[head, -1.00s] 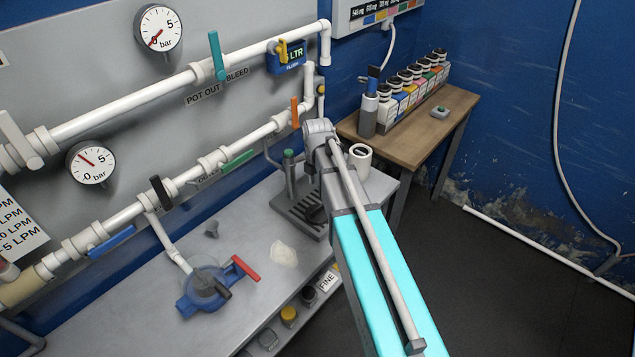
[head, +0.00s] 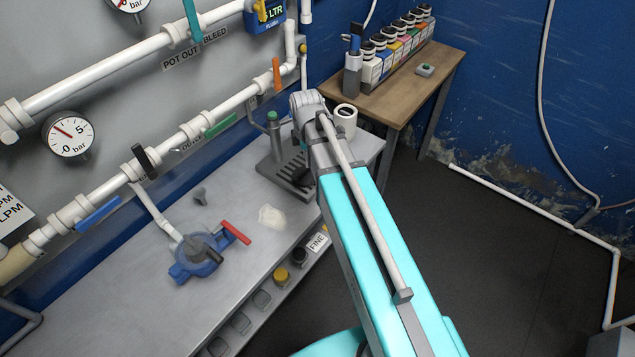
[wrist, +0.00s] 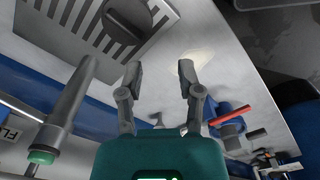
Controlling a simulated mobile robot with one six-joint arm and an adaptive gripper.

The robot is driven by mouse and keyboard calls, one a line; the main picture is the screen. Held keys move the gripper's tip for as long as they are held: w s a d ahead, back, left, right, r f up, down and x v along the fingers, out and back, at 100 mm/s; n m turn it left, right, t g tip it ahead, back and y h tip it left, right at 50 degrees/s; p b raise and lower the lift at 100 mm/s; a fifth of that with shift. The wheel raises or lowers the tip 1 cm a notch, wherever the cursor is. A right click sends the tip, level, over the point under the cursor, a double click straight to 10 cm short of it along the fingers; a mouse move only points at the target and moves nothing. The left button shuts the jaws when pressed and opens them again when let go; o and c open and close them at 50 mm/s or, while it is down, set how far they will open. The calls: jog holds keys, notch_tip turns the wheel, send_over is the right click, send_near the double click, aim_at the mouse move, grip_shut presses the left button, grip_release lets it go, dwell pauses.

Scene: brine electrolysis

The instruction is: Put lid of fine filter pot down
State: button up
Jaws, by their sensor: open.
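A dark round piece (wrist: 127,18), which looks like the lid, lies on the slotted drain plate (wrist: 55,12) in the wrist view. It is cut off by the top edge. My gripper (wrist: 160,75) is open and empty, its two fingers apart, with the dark piece beyond the left finger. In the head view my gripper is hidden by my arm, and a dark part on the drain plate (head: 268,172) shows only partly. A blue pot body (head: 196,268) with a red handle (head: 236,232) stands on the bench; it also shows in the wrist view (wrist: 216,112).
A green-topped grey post (head: 272,135) stands by the drain plate. A white cup (head: 345,122) is at the bench's far end. A pale patch (head: 271,217) marks the bench. Valved pipes (head: 190,128) run along the wall. The bench front left (head: 110,300) is clear.

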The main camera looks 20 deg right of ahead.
jog(key=s+m, duration=1)
jog(key=m, duration=0.6)
jog(key=shift+s+m, duration=0.25)
jog(key=shift+m, duration=0.05)
